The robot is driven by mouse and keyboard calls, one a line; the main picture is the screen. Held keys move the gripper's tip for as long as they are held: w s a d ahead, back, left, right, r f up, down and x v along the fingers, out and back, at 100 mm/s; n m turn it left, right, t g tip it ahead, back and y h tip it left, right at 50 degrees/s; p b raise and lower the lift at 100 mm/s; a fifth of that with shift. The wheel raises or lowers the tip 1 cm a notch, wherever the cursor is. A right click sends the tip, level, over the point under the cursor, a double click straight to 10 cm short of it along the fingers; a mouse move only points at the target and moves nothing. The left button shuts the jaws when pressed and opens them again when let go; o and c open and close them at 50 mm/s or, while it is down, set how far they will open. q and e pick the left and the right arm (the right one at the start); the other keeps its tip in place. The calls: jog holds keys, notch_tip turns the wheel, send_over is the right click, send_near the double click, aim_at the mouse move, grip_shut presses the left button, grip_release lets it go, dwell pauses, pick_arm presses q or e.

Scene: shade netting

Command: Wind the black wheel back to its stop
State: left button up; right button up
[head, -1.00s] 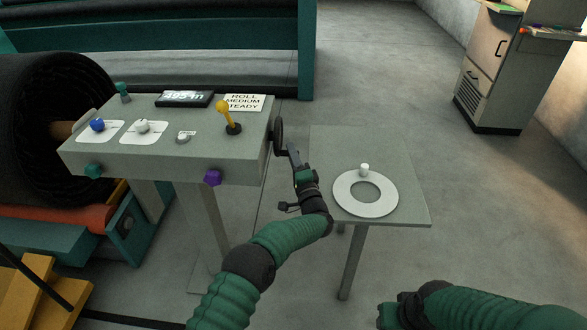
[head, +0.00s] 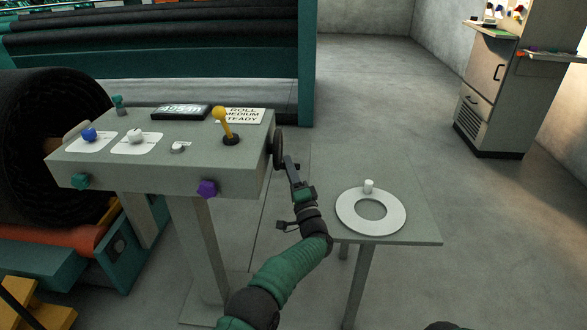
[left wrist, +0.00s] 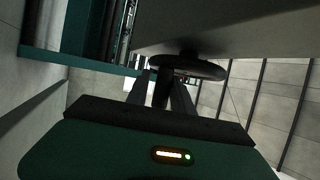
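The black wheel (head: 278,148) stands upright on the right side of the grey console (head: 160,165), seen nearly edge-on in the head view. It also shows in the left wrist view (left wrist: 195,68), under the console's edge. A dark handle (left wrist: 161,90) comes from the wheel towards my left gripper (head: 290,164). In the left wrist view the gripper's two fingers (left wrist: 162,84) lie on either side of this handle, close against it, and look shut on it. The fingers partly hide the handle. My right gripper is out of view; only a dark bit of that arm shows at the bottom edge.
A grey side table (head: 425,232) with a white ring (head: 350,222) and a small white peg (head: 368,186) stands right of my left forearm. The console top carries a yellow lever (head: 222,121), knobs and a display (head: 180,112). A black roll (head: 50,150) is at left.

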pick_arm(q)
jog(key=shift+o, duration=1.1)
jog(key=shift+d+r, duration=0.1)
jog(key=shift+d, duration=0.2)
jog(key=p+v, duration=0.1)
jog(key=v, duration=0.4)
jog(key=p+v, duration=0.2)
jog(key=v, duration=0.4)
jog(key=p+v, duration=0.1)
jog(key=v, duration=0.4)
jog(key=shift+s+a+f+p, duration=0.15)
jog(key=shift+s+f+p, duration=0.2)
jog(key=shift+f+p, duration=0.05)
jog(key=shift+r, duration=0.1)
